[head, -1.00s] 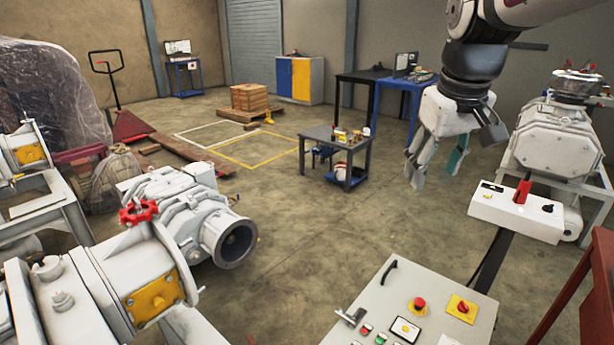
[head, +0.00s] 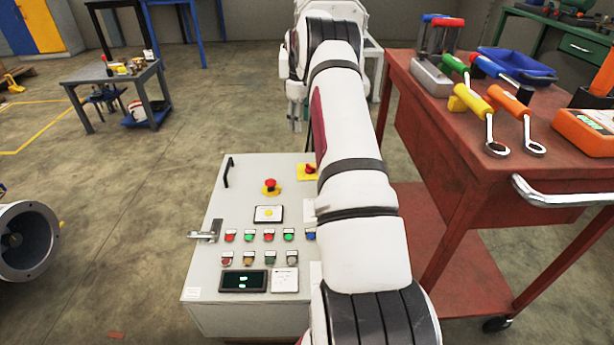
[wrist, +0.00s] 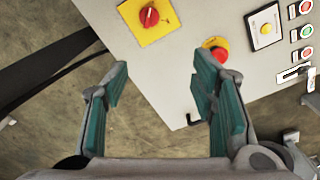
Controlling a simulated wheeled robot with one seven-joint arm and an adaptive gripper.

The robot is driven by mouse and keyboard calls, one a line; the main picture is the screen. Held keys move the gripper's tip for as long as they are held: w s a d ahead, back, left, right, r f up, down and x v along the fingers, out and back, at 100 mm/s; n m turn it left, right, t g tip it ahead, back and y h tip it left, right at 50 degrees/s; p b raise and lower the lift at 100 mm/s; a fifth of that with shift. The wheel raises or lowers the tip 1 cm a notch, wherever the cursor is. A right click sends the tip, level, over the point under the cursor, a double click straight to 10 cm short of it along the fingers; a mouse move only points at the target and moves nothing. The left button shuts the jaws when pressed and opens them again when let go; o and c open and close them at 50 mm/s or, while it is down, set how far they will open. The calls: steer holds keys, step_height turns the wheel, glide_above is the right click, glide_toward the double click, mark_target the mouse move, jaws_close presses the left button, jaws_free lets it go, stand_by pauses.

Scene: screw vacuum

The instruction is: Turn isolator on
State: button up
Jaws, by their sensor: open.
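The isolator appears to be the red rotary knob on a yellow square plate (wrist: 149,17), at the top of the wrist view. In the head view it shows at the cabinet's far right corner (head: 308,170), partly beside my arm. The knob's setting is too small to tell. My gripper (wrist: 160,70) is open and empty, its teal-padded fingers apart. In the wrist view the fingertips are below the knob in the picture, with no contact visible. In the head view my arm reaches over the cabinet's right side and hides part of it.
The grey control cabinet (head: 215,262) also bears a red mushroom button (head: 270,186), close to my right finger in the wrist view (wrist: 216,46), several small buttons and a black handle (head: 228,171). A red tool cart (head: 440,125) stands close on the right.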

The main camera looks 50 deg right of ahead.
steer(key=d+f+b, duration=0.1)
steer(key=f+b, duration=0.1)
steer(key=f, duration=0.4)
steer(key=s+d+f+b, duration=0.1)
steer(key=f+b, duration=0.1)
steer(key=f, duration=0.5)
steer(key=d+f+b, duration=0.1)
steer(key=f+b, duration=0.1)
steer(key=f, duration=0.4)
steer(key=shift+s+d+f, duration=0.1)
steer(key=shift+s+f, duration=0.25)
